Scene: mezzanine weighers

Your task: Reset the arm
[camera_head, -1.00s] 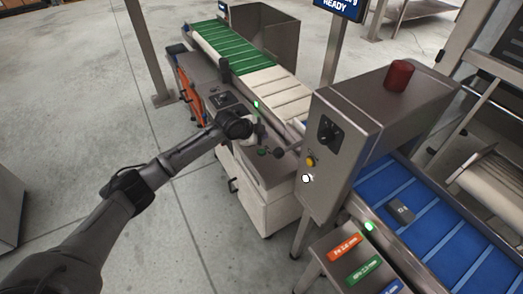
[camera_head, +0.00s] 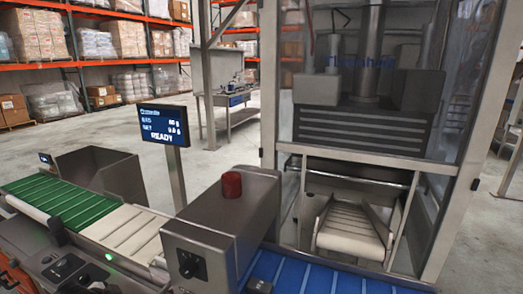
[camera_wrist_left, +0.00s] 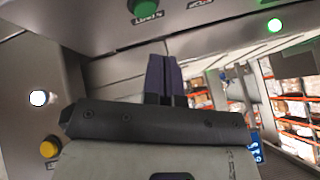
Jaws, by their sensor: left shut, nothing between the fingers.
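My left gripper (camera_wrist_left: 165,80) shows in the left wrist view with its two dark fingers together and nothing between them. The fingers point toward a grey metal panel (camera_wrist_left: 105,40) that carries a green button (camera_wrist_left: 144,8). I cannot tell whether the fingertips touch the panel. In the head view the left gripper cannot be made out. My right gripper is in neither view.
In the left wrist view, a yellow button (camera_wrist_left: 50,147) is at left. In the head view, a steel housing (camera_head: 225,215) with a red beacon (camera_head: 231,184) stands between the green-and-white conveyor (camera_head: 65,205) and blue belt (camera_head: 300,275). A screen (camera_head: 163,126) reads READY.

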